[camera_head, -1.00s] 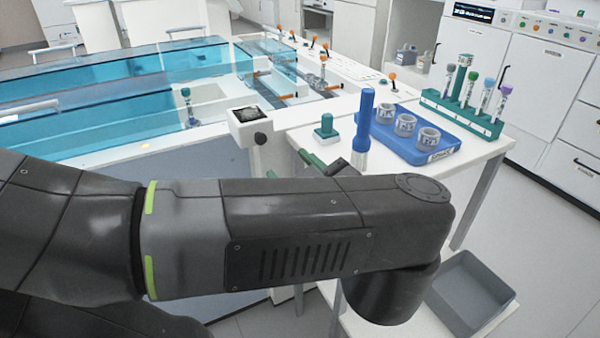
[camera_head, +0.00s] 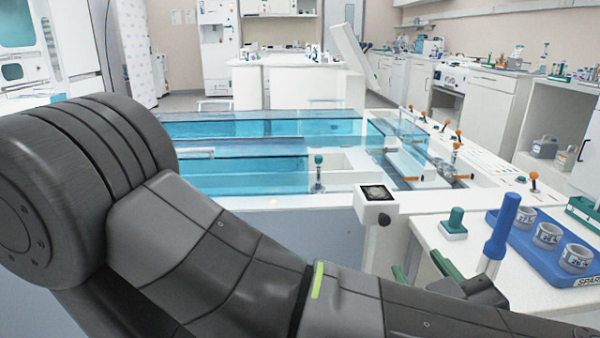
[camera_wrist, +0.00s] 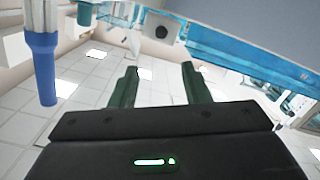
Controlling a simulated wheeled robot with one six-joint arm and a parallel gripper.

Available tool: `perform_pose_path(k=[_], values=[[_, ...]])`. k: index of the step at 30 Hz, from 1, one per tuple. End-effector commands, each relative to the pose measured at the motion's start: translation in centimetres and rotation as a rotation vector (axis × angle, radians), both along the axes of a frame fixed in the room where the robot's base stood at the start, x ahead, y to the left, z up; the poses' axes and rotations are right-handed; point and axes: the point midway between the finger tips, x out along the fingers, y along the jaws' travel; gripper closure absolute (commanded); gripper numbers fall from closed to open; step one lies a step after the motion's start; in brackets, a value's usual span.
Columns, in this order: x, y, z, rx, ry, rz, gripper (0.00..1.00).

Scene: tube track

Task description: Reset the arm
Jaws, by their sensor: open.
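My arm stretches across the bottom of the head view, from the left edge to the lower right. My gripper (camera_head: 425,270) shows behind it as two green fingers, beside the white side table. In the wrist view my gripper (camera_wrist: 160,85) has its two green fingers well apart, with nothing between them. A blue cylindrical tool (camera_head: 500,232) stands upright, a little tilted, to the right of the fingers in the head view. It shows at the left of the wrist view (camera_wrist: 41,60), apart from the fingers.
A blue tray (camera_head: 540,262) with several grey cups lies on the white table (camera_head: 470,255). A green-topped block (camera_head: 454,224) stands near its left edge. The tube track (camera_head: 250,205) with blue transparent covers and a small display box (camera_head: 376,203) lies beyond my arm.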

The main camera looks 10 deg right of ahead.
Motion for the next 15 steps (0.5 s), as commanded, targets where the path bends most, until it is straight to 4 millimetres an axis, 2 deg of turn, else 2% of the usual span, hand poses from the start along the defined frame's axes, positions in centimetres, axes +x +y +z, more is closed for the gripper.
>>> perform_pose_path(k=[15], values=[[4.2, -0.2, -0.4, -0.001, 0.001, 0.004, 0.57]])
